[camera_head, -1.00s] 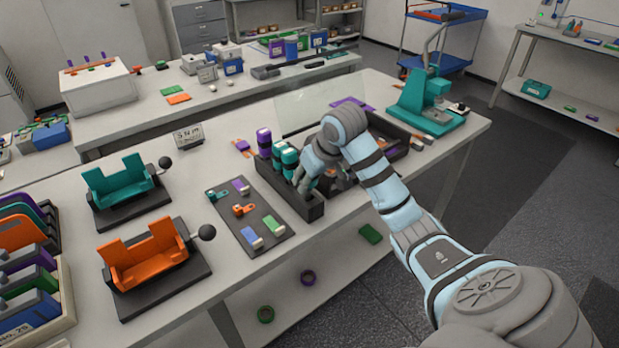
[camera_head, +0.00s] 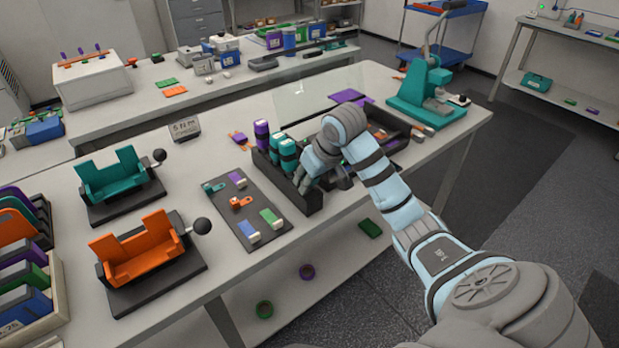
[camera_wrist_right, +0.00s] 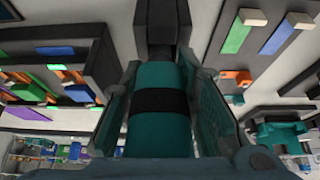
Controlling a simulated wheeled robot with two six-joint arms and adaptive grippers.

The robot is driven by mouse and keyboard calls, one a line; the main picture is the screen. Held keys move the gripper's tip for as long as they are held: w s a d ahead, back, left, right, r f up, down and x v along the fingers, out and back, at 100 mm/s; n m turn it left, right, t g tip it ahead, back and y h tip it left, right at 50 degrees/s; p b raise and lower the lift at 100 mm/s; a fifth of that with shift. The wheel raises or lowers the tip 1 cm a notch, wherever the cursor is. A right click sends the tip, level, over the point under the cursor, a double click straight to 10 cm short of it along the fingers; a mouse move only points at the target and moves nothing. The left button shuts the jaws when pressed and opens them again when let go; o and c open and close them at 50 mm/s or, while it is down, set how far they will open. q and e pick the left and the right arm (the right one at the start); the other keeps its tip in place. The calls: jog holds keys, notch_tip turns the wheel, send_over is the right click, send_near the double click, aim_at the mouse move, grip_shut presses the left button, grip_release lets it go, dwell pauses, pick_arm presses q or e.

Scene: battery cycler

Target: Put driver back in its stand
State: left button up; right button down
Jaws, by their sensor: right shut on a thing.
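The dark stand (camera_head: 311,204) sits on the near table. Purple (camera_head: 261,134) and teal (camera_head: 288,153) drivers stand upright in its far part. My right gripper (camera_head: 302,184) is over the near part of the stand. In the right wrist view my right gripper (camera_wrist_right: 162,112) is shut on a teal driver (camera_wrist_right: 160,138) with a black band, one finger on each side. A dark block (camera_wrist_right: 163,28), apparently the stand, lies beyond the driver's end. I cannot tell whether the driver is seated in it. My left gripper is not in view.
A dark tray (camera_head: 398,150) lies right of the stand, partly behind my arm. A dark mat (camera_head: 232,213) with small coloured parts lies to the left. Teal (camera_head: 115,178) and orange (camera_head: 140,250) fixtures stand further left. A teal press (camera_head: 420,97) is at the right.

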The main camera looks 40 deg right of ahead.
jog(key=shift+f+b, duration=0.25)
jog(key=shift+b, duration=0.1)
dwell(0.3)
jog(key=c, duration=1.6)
grip_release()
jog(key=shift+a, duration=0.1)
jog(key=o, duration=0.3)
jog(key=shift+f, duration=0.1)
jog(key=shift+o, duration=0.6)
jog(key=shift+w+f, duration=0.1)
jog(key=shift+w, duration=0.15)
jog(key=v, duration=0.7)
jog(key=shift+s+r, duration=0.2)
jog(key=shift+r, duration=0.1)
